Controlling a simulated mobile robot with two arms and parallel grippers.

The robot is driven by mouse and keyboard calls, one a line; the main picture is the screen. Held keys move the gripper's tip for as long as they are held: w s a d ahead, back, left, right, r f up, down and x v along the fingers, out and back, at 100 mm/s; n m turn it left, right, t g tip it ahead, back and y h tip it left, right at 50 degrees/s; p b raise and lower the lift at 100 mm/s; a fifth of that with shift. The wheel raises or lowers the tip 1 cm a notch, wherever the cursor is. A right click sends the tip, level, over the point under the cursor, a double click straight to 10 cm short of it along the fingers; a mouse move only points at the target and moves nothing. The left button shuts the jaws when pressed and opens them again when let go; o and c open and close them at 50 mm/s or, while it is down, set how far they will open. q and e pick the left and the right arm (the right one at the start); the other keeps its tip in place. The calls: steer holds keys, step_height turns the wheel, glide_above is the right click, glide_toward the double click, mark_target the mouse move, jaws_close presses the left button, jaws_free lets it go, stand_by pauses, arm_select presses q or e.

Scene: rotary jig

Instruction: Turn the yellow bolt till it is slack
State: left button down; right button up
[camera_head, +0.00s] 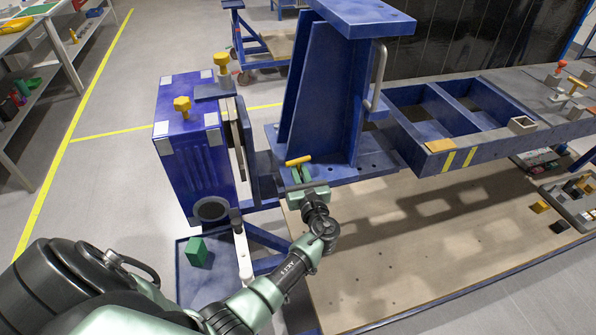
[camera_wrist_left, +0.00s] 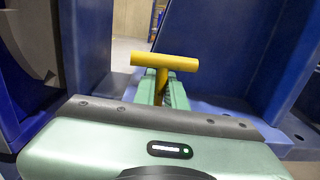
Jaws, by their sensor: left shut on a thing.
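The yellow bolt (camera_head: 299,161) has a T-shaped handle and stands at the base of the blue upright bracket (camera_head: 335,95). In the left wrist view the bolt's crossbar (camera_wrist_left: 164,62) lies roughly level across the picture, above my fingers. My left gripper (camera_head: 301,176) reaches the bolt from the front. In the left wrist view its green fingers (camera_wrist_left: 162,90) are shut around the bolt's stem, just under the crossbar. The lower end of the stem is hidden by the fingers and the gripper body. My right gripper is not in view.
A blue frame (camera_head: 440,150) extends right. A green block (camera_head: 196,252) lies on a low blue tray. The wooden platform (camera_head: 400,250) is mostly clear.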

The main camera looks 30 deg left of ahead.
arm_select(q)
steer(key=n+g+y+b, duration=0.2)
steer(key=n+g+b, duration=0.1)
steer(key=g, duration=0.1)
steer(key=n+g+y+b, duration=0.2)
steer(key=n+g+b, duration=0.1)
steer(key=g+b, duration=0.1)
steer(key=shift+f, duration=0.2)
steer(key=shift+r+n+g+y+b, duration=0.15)
steer(key=shift+n+g+b, duration=0.3)
steer(key=shift+g+b, duration=0.35)
steer(key=shift+r+n+g+y+b, duration=0.15)
steer(key=shift+n+g+b, duration=0.3)
steer(key=shift+g+b, duration=0.3)
steer(key=c, duration=1.5)
jaws_free()
steer(key=shift+a, duration=0.1)
steer(key=d+b, duration=0.2)
steer(key=d, duration=0.6)
steer(key=shift+s, duration=0.2)
